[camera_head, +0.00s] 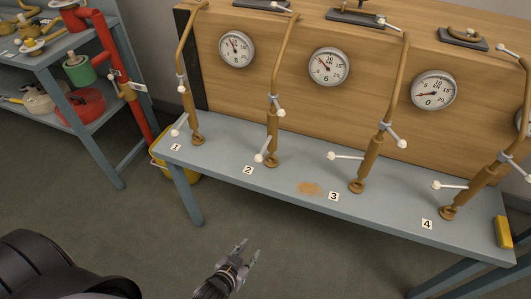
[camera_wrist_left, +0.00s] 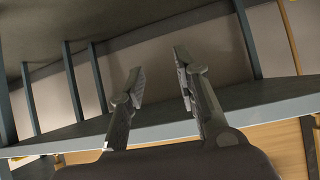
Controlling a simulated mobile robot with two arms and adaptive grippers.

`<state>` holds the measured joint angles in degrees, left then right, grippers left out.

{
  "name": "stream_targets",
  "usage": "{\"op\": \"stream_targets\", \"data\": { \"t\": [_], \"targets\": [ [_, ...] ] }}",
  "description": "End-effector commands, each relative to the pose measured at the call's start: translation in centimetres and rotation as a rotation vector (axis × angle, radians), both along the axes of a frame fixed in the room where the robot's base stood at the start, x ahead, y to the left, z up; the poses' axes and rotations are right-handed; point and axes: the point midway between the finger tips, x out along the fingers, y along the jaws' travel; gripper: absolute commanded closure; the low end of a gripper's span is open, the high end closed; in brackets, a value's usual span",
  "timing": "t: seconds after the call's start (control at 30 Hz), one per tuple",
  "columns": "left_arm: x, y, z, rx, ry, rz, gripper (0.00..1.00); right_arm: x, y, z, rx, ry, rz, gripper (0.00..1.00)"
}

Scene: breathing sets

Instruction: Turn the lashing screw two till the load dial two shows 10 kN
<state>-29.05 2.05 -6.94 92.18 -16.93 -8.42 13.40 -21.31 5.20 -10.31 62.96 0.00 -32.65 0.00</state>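Lashing screw two (camera_head: 272,124) is a brass rod standing at the label 2 (camera_head: 248,170) on the blue-grey bench, leaning slightly right. It has a white-knobbed cross handle at mid-height and another near its foot. Load dial two (camera_head: 329,66) is a round white gauge on the wooden board, right of the screw. Its needle points up and left, roughly between 5 and 10; the exact reading is too small to tell. My left gripper (camera_head: 249,248) is open and empty, in front of and below the bench edge. The left wrist view shows its two fingers (camera_wrist_left: 160,75) apart, nothing between them. My right gripper is not seen.
Similar brass screws stand at labels 1 (camera_head: 175,147), 3 (camera_head: 333,196) and 4 (camera_head: 427,224). An orange-brown patch (camera_head: 309,188) lies on the bench and a yellow block (camera_head: 503,232) at its right end. A shelf (camera_head: 45,57) stands left. The floor before the bench is clear.

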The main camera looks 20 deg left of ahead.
Motion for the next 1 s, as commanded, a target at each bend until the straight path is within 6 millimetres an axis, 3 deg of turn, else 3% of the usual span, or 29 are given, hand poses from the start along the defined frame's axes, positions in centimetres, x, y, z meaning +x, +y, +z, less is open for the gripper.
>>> {"op": "stream_targets", "data": {
  "t": [0.03,0.1,0.2,0.3,0.4,0.5,0.67,1.0],
  "targets": [
    [1.6,0.1,2.4,-0.007,-0.091,0.010,0.70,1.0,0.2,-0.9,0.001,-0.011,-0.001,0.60],
    [3.3,0.5,7.2,-0.015,-0.212,0.027,0.70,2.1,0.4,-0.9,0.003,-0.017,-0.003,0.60],
    [4.6,1.2,13.7,-0.020,-0.367,0.047,0.70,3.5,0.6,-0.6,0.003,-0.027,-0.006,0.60],
    [4.8,1.8,19.2,-0.022,-0.487,0.061,0.70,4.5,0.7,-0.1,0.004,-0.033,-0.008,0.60],
    [4.6,2.3,22.8,-0.021,-0.563,0.071,0.70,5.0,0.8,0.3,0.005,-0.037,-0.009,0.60],
    [4.5,2.5,24.7,-0.019,-0.603,0.075,0.70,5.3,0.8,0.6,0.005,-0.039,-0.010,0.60],
    [5.7,2.5,25.4,-0.020,-0.616,0.074,0.70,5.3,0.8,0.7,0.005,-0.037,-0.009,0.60],
    [12.4,2.4,25.4,-0.019,-0.616,0.074,0.70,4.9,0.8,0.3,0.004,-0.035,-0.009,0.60]
  ]
}}
